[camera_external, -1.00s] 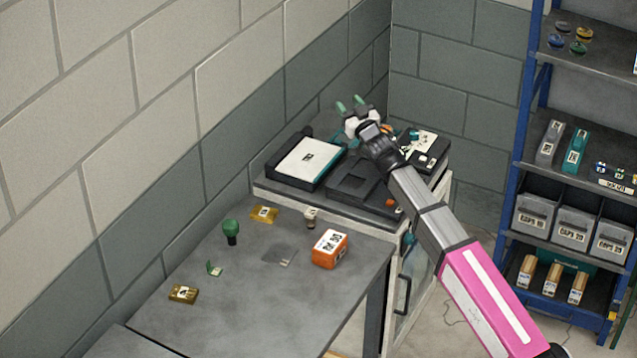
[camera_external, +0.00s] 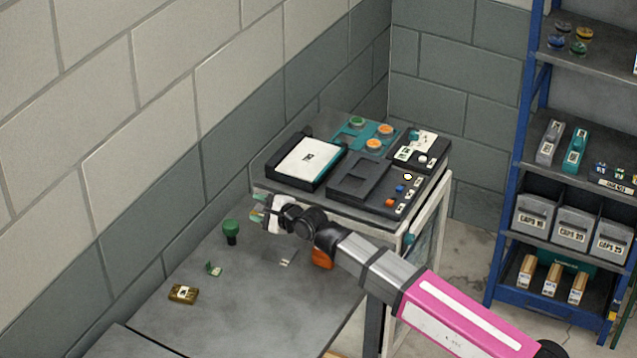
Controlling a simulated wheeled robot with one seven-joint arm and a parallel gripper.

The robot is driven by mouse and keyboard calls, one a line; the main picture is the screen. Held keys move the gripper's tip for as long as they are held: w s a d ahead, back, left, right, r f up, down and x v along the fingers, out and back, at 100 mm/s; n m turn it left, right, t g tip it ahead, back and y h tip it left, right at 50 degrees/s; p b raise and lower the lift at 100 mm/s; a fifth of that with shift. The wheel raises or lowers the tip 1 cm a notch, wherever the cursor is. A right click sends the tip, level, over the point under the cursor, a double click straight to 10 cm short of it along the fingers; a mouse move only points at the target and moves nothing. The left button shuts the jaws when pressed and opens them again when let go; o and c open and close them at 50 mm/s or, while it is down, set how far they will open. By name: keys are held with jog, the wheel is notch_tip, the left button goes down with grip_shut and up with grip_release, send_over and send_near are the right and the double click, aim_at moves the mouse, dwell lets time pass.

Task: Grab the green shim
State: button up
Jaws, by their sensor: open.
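A small green piece with a pale label (camera_external: 214,269), which looks like the green shim, lies on the grey table (camera_external: 250,310) left of centre. My gripper (camera_external: 258,206) has green fingertips and is open, over the back of the table near the cabinet's front edge. It is behind and to the right of the green piece, clearly apart from it. I see nothing between the fingers, though they are small in this view.
A green-knobbed stamp (camera_external: 231,230) stands between my gripper and the green piece. A brown-gold block (camera_external: 183,293) lies front left. A flat grey plate (camera_external: 286,257) and a partly hidden orange box (camera_external: 322,259) lie by my arm. The cabinet top holds black trays (camera_external: 360,180).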

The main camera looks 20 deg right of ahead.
aim_at(209, 262)
jog(key=s+a+f+m+g, duration=0.1)
jog(key=s+a+f+m, duration=0.1)
jog(key=s, duration=0.2)
jog(key=s+a+f+m+g+y, duration=0.1)
jog(key=s+a+f+m+g, duration=0.1)
jog(key=s+a+m, duration=0.1)
jog(key=s+a+f+m+g, duration=0.1)
jog(key=s+a+f+m, duration=0.1)
jog(key=s+m, duration=0.1)
jog(key=shift+s+a+y, duration=0.4)
jog(key=shift+s, duration=0.4)
jog(key=shift+a+g, duration=0.2)
jog(key=shift+g, duration=0.2)
jog(key=shift+w+a+f, duration=0.15)
jog(key=shift+a+f, duration=0.05)
jog(key=shift+a, duration=0.05)
jog(key=x, duration=1)
jog(key=shift+d, duration=0.1)
grip_shut()
